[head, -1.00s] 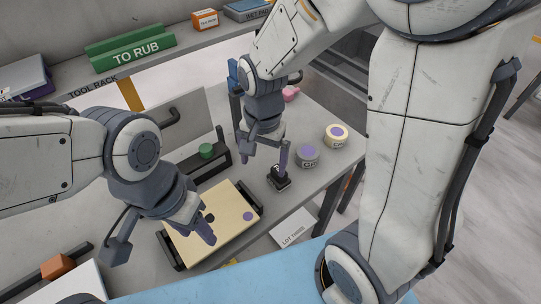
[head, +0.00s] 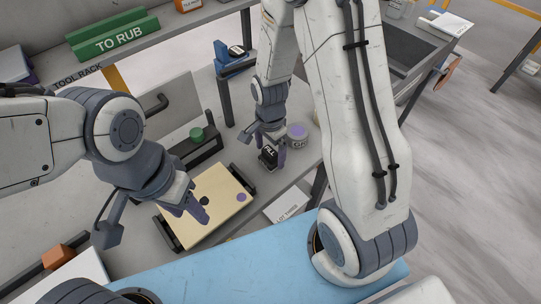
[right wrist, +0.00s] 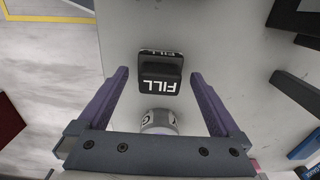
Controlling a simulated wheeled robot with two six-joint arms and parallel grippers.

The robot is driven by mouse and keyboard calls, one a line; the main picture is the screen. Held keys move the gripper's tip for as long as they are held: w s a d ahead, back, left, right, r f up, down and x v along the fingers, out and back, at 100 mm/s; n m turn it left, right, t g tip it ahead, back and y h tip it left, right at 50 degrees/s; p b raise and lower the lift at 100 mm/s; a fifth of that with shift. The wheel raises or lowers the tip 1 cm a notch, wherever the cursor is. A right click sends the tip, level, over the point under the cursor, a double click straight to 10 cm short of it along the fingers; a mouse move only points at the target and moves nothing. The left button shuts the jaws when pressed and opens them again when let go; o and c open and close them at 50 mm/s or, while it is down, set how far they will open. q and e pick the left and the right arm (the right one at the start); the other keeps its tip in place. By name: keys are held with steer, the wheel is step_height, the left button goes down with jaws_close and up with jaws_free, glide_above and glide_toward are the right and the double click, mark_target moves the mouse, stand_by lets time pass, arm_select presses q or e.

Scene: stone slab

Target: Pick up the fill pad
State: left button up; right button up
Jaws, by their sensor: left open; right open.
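The fill pad (head: 268,157) is a small black block with white FILL lettering, standing on the grey bench beyond the cream board. In the right wrist view the fill pad (right wrist: 159,75) lies between the two fingertips, with bare bench visible on both sides of it. My right gripper (head: 266,147) is open above the pad, pointing down; its fingers (right wrist: 158,78) are not closed on it. My left gripper (head: 150,216) is open and empty over the left part of the cream board (head: 222,186).
A grey jar with a purple lid (head: 297,133) stands close behind the pad. A green knob (head: 196,134) stands on a dark bracket to the left. A LOT THREE card (head: 287,204) lies at the front. A blue stand (head: 230,55) is at the back.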

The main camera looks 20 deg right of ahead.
mark_target(270, 150)
steer(key=shift+f, duration=0.65)
steer(key=c, duration=1.4)
steer(key=shift+r, duration=0.15)
steer(key=shift+r, duration=0.65)
step_height(270, 150, up, 3)
steer(key=shift+w+f, duration=0.1)
steer(key=s+d+r+b, duration=0.2)
steer(key=s+r, duration=0.1)
steer(key=s, duration=0.2)
steer(key=s+d+r+b, duration=0.1)
steer(key=s+r+b, duration=0.2)
steer(key=s, duration=0.3)
steer(key=shift+s+d+r, duration=0.15)
steer(key=shift+d+r, duration=0.2)
steer(key=shift+d, duration=0.05)
